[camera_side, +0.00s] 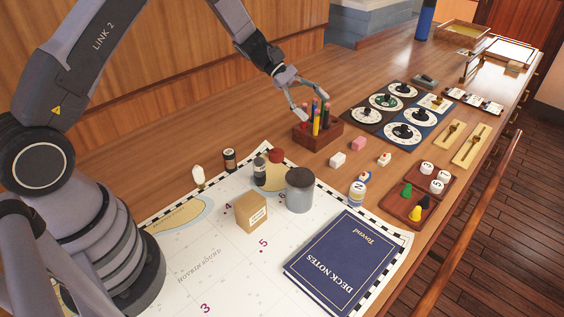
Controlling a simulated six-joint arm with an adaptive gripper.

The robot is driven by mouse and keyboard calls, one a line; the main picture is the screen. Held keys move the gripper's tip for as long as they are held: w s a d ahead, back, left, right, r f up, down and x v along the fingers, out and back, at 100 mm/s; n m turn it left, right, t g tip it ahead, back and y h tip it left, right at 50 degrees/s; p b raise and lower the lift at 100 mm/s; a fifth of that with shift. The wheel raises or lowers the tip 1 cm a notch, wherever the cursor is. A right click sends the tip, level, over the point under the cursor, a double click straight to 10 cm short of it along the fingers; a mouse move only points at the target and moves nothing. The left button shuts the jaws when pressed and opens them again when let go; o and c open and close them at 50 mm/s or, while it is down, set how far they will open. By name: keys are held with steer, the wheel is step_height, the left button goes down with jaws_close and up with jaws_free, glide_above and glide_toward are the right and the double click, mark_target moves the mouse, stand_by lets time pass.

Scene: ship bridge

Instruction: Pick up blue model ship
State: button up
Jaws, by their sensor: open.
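I cannot make out a plain ship shape in blue. A small blue and white piece (357,191) stands at the right edge of the chart, with a white and orange top; it is too small to tell what it is. My gripper (314,104) is open and empty, pointing down at the tops of the pens in the wooden pen holder (318,138). I cannot tell whether it touches them. The blue and white piece is nearer the camera and to the right of my gripper.
Small white (337,160), pink (359,143) and white-orange (384,159) pieces stand behind the blue one. A grey canister (300,194), cardboard box (251,214) and blue book (341,258) occupy the chart. Dial boards (372,116) and a token tray (404,214) are at right.

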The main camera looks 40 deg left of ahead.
steer(key=w+f+n+t, duration=0.1)
steer(key=f+n, duration=0.1)
steer(key=f, duration=0.2)
steer(key=w+a+f+n+t, duration=0.1)
steer(key=w+f+n, duration=0.1)
steer(key=f, duration=0.3)
steer(key=w+f+n+h, duration=0.1)
steer(key=f+n, duration=0.1)
steer(key=f, duration=0.3)
steer(key=shift+w+a+f+t, duration=0.2)
steer(key=shift+w+t, duration=0.1)
steer(key=shift+t, duration=0.1)
glide_toward(364, 173)
steer(key=x, duration=0.2)
steer(key=shift+d+f, duration=0.15)
steer(key=shift+d, duration=0.1)
steer(key=shift+n, duration=0.3)
steer(key=shift+x, duration=3.1)
steer(key=shift+w+a, duration=0.15)
steer(key=shift+c, duration=0.3)
steer(key=c, duration=1)
